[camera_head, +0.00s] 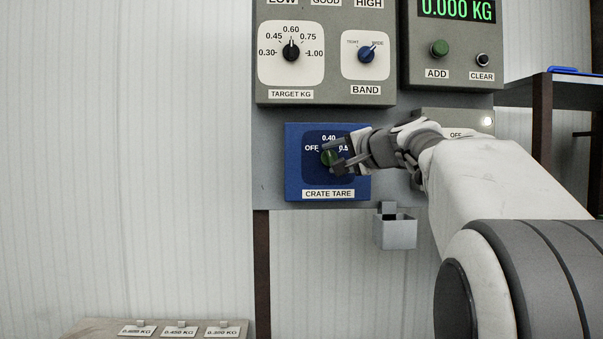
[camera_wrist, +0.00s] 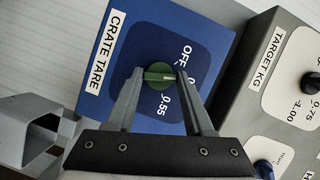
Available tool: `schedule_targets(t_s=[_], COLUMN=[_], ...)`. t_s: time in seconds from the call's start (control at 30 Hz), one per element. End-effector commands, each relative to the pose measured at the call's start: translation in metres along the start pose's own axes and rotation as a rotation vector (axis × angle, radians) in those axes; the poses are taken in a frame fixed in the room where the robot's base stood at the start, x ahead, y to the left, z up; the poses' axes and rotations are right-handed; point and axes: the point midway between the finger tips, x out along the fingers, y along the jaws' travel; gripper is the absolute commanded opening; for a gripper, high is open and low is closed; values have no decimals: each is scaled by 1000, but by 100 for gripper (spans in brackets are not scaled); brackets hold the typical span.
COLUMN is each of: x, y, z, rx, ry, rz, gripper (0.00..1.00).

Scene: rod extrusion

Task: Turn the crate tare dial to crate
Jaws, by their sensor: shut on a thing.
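The crate tare dial (camera_head: 327,158) is a green round knob on a blue box labelled CRATE TARE (camera_head: 328,194). Its labels read OFF, 0.40 and 0.55; 0.55 is partly covered in the head view. My gripper (camera_head: 337,164) reaches in from the right and is shut on the knob. In the wrist view the dial (camera_wrist: 158,77) sits between the two fingertips (camera_wrist: 157,75). Its pale pointer mark faces right, roughly toward the 0.40 label, which the right finger partly hides. I see no label reading only "crate".
Above are a panel with a TARGET KG knob (camera_head: 291,52) and a BAND knob (camera_head: 367,54), and a box with ADD (camera_head: 439,48) and CLEAR (camera_head: 482,60) buttons; its display reads 0.000 KG. A small grey open holder (camera_head: 396,234) hangs below right. Space left of the blue box is clear.

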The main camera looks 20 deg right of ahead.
Motion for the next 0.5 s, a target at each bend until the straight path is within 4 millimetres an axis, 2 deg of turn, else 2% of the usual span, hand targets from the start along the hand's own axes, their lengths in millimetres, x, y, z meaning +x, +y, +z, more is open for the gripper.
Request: schedule_targets(t_s=[0.03,0.5], x=[1,0], y=[5,3], z=[1,1], rx=[35,253], ry=[1,0], rz=[-15,-105], gripper=[0,0])
